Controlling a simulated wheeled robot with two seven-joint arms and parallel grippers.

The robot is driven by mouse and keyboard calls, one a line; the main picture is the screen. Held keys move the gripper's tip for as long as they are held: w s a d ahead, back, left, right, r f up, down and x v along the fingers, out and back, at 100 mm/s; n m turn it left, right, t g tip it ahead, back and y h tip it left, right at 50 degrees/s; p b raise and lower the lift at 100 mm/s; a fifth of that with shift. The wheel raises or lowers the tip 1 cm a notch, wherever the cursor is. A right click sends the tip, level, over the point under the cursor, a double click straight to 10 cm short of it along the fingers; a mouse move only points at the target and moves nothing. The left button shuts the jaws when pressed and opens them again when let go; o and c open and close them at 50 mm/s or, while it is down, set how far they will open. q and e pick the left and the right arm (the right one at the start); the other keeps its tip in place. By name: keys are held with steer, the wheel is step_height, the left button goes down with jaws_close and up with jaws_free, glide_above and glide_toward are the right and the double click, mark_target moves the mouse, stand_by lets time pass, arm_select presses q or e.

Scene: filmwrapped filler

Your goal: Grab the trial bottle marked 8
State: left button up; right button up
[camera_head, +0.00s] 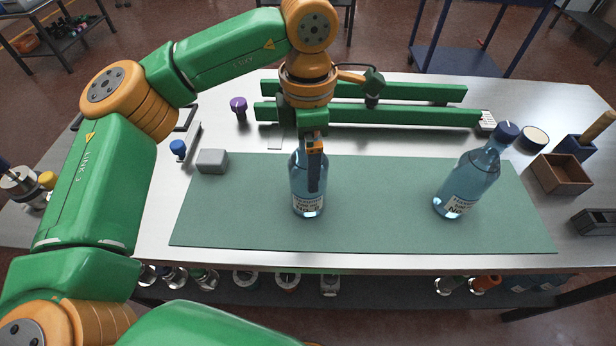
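A clear blue bottle (299,190) with a white label stands upright on the green mat (385,195) at the centre. A second blue bottle (473,175) with a dark blue cap and a white label stands on the mat at the right. The label numbers are too small to read surely. My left gripper (314,180) points down at the centre bottle's neck and upper body. One dark finger shows in front of the glass; the other finger and the bottle's top are hidden, so I cannot tell whether it grips. My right gripper is not in view.
Green rails (420,114) run along the back of the table. A grey block (212,161) lies at the mat's left corner. A wooden box (560,173) and a blue holder (576,146) stand at the right. The mat between the bottles is clear.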

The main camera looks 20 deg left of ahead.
arm_select(q)
jaws_close()
steer(key=shift+r, duration=0.1)
